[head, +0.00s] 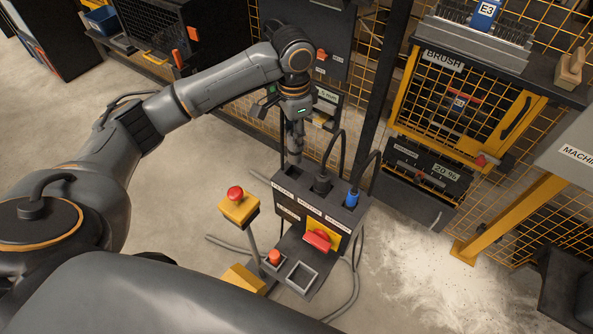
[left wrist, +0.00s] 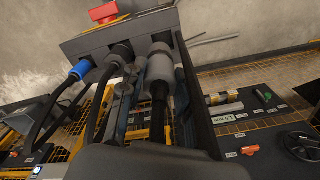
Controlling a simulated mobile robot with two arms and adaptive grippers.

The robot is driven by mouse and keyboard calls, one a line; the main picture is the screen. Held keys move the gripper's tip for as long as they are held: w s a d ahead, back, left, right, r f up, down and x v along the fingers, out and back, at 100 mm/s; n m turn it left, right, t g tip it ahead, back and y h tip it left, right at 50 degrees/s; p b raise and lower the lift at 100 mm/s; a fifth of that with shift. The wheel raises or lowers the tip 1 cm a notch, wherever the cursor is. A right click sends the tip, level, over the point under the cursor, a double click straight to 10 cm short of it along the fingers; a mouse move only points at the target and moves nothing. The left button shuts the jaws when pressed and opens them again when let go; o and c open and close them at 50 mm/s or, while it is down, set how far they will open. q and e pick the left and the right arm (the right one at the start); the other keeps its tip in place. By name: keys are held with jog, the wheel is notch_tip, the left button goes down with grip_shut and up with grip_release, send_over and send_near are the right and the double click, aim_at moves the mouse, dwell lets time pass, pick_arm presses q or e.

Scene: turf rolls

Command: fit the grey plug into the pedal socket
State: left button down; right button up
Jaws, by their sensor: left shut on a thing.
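The grey plug (left wrist: 160,64) is a light grey cylinder with a black cable, large in the left wrist view. In the head view its lower end (head: 294,156) meets the top of the dark socket box (head: 344,213) at the left socket. I cannot tell how deep it sits. My left gripper (head: 293,132) points down over that socket, shut on the plug. The black plug (head: 322,184) and the blue plug (head: 351,198) stand upright in the sockets to its right. My right gripper is not in view.
A red emergency button on a yellow box (head: 238,206) stands left of the socket box. A red switch (head: 318,240) is on its front. Loose cables lie on the floor. Yellow mesh fencing (head: 457,110) stands behind, and a cabinet marked BRUSH is at the right.

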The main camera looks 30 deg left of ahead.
aim_at(294, 160)
pick_arm(q)
jog(key=shift+w+a, duration=0.15)
jog(key=shift+w, duration=0.05)
notch_tip(294, 160, down, 5)
jog(key=shift+w+a+f+p, duration=0.1)
jog(key=shift+f+p, duration=0.05)
jog(key=shift+p, duration=0.45)
jog(key=shift+f+p, duration=0.35)
jog(key=shift+f, duration=1.95)
jog(key=shift+f, duration=0.1)
jog(key=c, duration=1)
grip_release()
jog(key=shift+o, duration=0.2)
notch_tip(294, 160, up, 11)
jog(key=shift+f+b, duration=0.1)
jog(key=shift+b, duration=1)
jog(key=shift+r, duration=0.8)
jog(key=shift+f, duration=0.15)
